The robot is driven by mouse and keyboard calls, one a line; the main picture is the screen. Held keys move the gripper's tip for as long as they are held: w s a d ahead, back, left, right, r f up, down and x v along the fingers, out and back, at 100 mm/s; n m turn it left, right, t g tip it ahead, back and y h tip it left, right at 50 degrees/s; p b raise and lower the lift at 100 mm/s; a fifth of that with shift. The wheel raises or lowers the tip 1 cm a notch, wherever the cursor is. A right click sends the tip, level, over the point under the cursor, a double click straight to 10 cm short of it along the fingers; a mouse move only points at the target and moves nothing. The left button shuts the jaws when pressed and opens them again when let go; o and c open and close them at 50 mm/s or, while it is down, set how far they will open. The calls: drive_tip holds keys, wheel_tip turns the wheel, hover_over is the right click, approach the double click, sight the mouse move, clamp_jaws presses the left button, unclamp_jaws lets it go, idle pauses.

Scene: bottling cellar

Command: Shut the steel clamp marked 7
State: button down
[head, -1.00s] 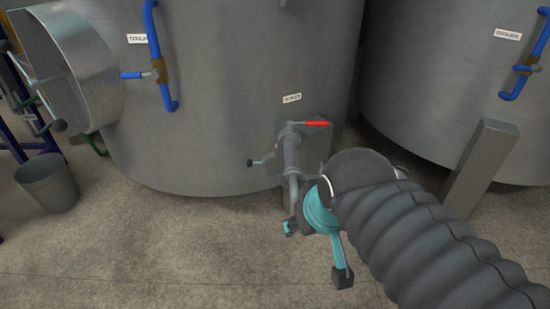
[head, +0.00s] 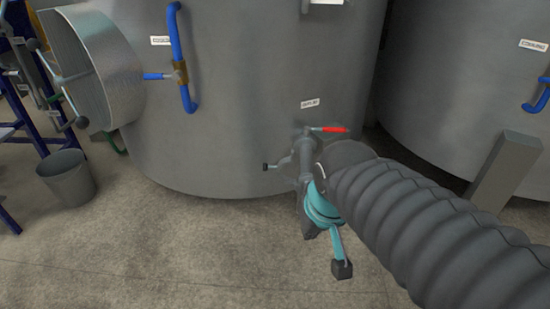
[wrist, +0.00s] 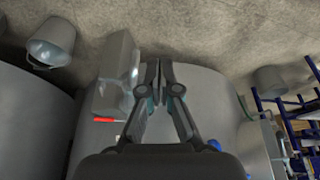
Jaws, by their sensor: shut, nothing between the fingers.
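I cannot pick out a marking 7 on anything; the small tags are too blurred to read. On the lower front of the middle steel tank is an outlet fitting (head: 305,152) with a red-handled lever (head: 328,129) on top. A thin rod with a dark knob (head: 266,166) sticks out to its left; I cannot tell whether this belongs to the clamp. My gripper (wrist: 158,66) is shut and empty in the wrist view, its fingertips in front of the tank wall. The red lever (wrist: 107,119) shows left of it. In the head view my arm covers part of the outlet.
A tag (head: 310,103) sits above the outlet. A round open hatch (head: 95,65) juts from the tank at the left, with a bucket (head: 67,176) below it. A blue pipe (head: 178,50) runs up the tank. A grey post (head: 507,165) stands right. The front floor is clear.

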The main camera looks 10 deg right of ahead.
drive_tip(key=w+a+n+g, duration=0.2)
drive_tip(key=w, duration=1.3)
drive_tip(key=n+g+h, duration=0.2)
drive_tip(key=n, duration=0.6)
approach(278, 167)
drive_tip(key=w+a, duration=0.3)
wheel_tip(278, 167, up, 3)
drive_tip(key=n, duration=0.2)
drive_tip(key=shift+n+g+h, duration=0.4)
drive_tip(key=shift+n+g, duration=0.1)
drive_tip(key=shift+n, duration=0.2)
drive_tip(key=x, duration=0.3)
drive_tip(key=b+x, duration=0.1)
drive_tip(key=x, duration=0.2)
drive_tip(key=s+d+x, duration=0.1)
drive_tip(key=x, duration=0.3)
drive_tip(key=shift+d+r+b, duration=0.1)
drive_tip(key=shift+b, duration=0.25)
drive_tip(key=shift+d, duration=0.1)
drive_tip(key=shift+s+d+r, duration=0.1)
drive_tip(key=shift+d+r, duration=0.05)
